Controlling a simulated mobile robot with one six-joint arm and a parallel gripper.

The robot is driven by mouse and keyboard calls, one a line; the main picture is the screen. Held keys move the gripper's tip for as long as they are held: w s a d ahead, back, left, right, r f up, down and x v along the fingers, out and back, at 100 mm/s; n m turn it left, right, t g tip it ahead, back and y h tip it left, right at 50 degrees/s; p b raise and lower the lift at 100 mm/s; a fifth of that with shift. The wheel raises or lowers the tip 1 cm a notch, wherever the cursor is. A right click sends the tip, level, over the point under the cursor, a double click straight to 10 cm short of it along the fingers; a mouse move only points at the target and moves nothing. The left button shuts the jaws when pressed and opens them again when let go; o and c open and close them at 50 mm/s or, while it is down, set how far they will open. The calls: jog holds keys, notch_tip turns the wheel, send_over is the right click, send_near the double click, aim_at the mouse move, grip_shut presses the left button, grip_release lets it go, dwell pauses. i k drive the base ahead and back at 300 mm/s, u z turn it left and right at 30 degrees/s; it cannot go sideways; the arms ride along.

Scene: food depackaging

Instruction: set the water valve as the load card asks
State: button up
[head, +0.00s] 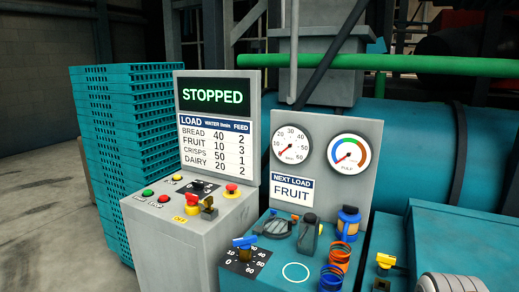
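The water valve (243,242) is a blue handle with a yellow part below it, on a black dial plate (262,262) marked from 0 to 60. The number it points at is too small to tell. The load card (292,191) reads NEXT LOAD FRUIT. The load table (217,143) gives fruit water 10 and feed 3. A round gauge (292,143) marked to 60 stands above the card; its exact reading is unclear. My gripper is not in view.
The screen (212,96) reads STOPPED. Teal crates (125,140) are stacked left.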

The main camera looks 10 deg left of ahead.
aim_at(244, 242)
jog(key=u, duration=0.4)
jog(key=k, duration=1.3)
jog(key=u, duration=0.8)
jog(key=i, duration=0.9)
jog(key=z, duration=0.35)
jog(key=i, duration=1.05)
jog(key=z, duration=0.7)
jog(key=i, duration=0.35)
jog(key=z, duration=0.3)
jog(key=k, duration=0.85)
jog(key=z, duration=0.2)
jog(key=i, duration=0.65)
